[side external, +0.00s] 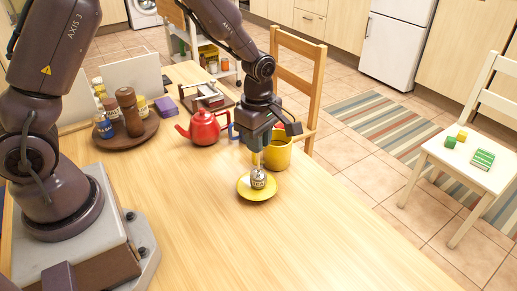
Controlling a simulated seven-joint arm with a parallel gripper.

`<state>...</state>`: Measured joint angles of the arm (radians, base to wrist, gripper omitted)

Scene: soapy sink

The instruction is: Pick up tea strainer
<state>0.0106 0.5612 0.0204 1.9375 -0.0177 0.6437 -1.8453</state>
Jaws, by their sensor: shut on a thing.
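The tea strainer (258,181) is a small grey metal thing over the yellow saucer (245,192). My gripper (258,168) points down from above and is shut on the tea strainer. I cannot tell whether the strainer still touches the saucer or hangs just above it. The jaws hide the strainer's upper part.
A yellow mug (279,154) stands right behind my gripper, with a red teapot (204,128) to its left. A round brown tray (121,140) holds jars and a pepper mill (130,112). The wooden table (255,245) is clear in front.

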